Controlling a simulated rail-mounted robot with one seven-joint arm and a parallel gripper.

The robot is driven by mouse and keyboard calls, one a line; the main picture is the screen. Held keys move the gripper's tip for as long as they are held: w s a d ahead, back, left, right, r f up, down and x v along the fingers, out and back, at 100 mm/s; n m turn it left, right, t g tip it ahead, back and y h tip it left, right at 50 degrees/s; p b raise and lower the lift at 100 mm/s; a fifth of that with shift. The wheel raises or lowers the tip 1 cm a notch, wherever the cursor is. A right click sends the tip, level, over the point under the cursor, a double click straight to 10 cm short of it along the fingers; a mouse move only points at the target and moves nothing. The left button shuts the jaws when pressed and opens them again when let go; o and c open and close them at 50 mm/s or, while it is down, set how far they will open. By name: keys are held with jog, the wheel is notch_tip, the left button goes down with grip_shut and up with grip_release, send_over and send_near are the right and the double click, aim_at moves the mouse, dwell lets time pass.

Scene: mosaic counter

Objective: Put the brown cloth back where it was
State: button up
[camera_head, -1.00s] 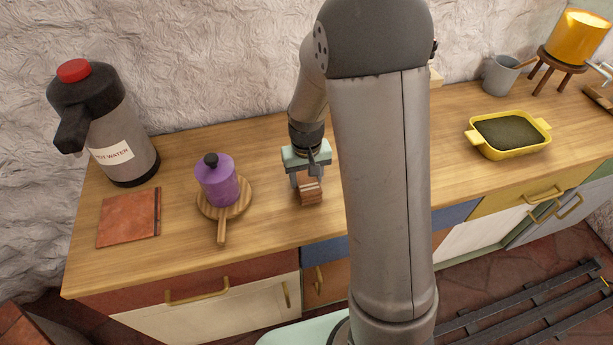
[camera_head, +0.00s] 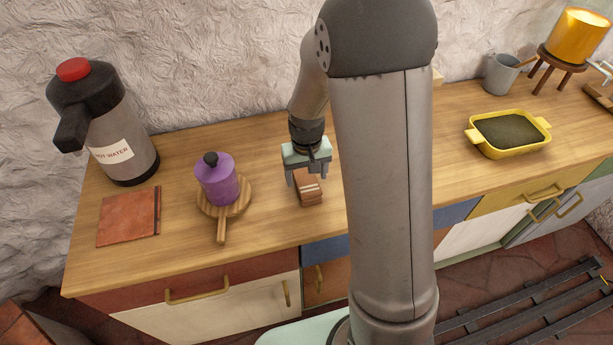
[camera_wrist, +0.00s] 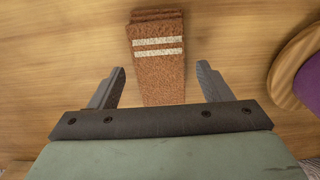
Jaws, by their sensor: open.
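The brown cloth (camera_head: 308,187) lies folded on the wooden counter, in front of the wall and right of the purple pot. In the wrist view the cloth (camera_wrist: 157,62) is a narrow reddish-brown stack with two pale stripes, resting flat. My gripper (camera_head: 307,184) is open above the cloth. In the wrist view its two fingers (camera_wrist: 160,78) stand apart on either side of the cloth's near end, and neither seems to touch it. My arm hides part of the counter to the right of the cloth.
A purple pot (camera_head: 215,182) stands on a round wooden board (camera_head: 222,228) to the left. Further left are a flat reddish-brown square (camera_head: 125,218) and a hot water flask (camera_head: 122,130). A yellow dish (camera_head: 512,152) sits far right. Counter between board and cloth is clear.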

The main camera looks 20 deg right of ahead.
aim_at(307, 180)
notch_tip(307, 180, up, 10)
jog(key=r, duration=0.1)
jog(key=s+r, duration=0.1)
jog(key=s, duration=1.9)
jog(key=shift+s+r+t+b, duration=0.15)
jog(key=shift+s+t+b, duration=0.15)
jog(key=shift+a, duration=0.15)
